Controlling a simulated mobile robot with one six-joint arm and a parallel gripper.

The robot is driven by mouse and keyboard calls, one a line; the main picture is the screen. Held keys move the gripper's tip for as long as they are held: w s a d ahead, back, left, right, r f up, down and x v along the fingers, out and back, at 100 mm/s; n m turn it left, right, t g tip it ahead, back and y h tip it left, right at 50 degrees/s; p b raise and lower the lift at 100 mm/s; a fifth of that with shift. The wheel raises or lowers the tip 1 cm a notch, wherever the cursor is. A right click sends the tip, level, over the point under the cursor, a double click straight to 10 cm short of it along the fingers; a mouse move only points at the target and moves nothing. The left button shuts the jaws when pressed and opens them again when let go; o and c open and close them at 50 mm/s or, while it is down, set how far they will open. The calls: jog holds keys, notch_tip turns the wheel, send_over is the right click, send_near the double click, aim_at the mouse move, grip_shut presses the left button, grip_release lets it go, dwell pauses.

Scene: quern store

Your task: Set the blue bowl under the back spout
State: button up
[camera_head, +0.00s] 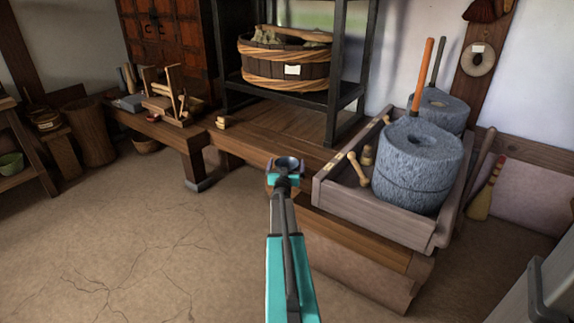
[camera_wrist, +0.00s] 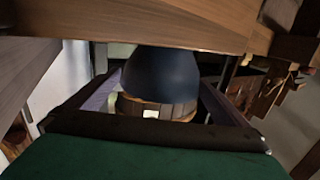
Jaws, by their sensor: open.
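The blue bowl (camera_head: 289,162) is small and dark, at the tip of my arm by the front edge of the low wooden bench. In the wrist view, which looks upside down, the bowl (camera_wrist: 160,75) fills the middle, its base towards the wood. My gripper (camera_head: 285,170) is open at the bowl; whether its fingers touch the bowl is hidden. I cannot make out the back spout.
A wooden tub (camera_head: 314,70) sits on a black shelf (camera_head: 345,85) behind the bowl. A mallet (camera_head: 358,169) lies in the trough's left part. A small wooden frame (camera_head: 172,95) stands on the left bench. The floor (camera_head: 130,225) at left is clear.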

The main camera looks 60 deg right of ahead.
jog(key=p+v, duration=0.2)
jog(key=v, duration=0.9)
jog(key=shift+a, duration=0.35)
jog(key=shift+s, duration=0.1)
dwell(0.6)
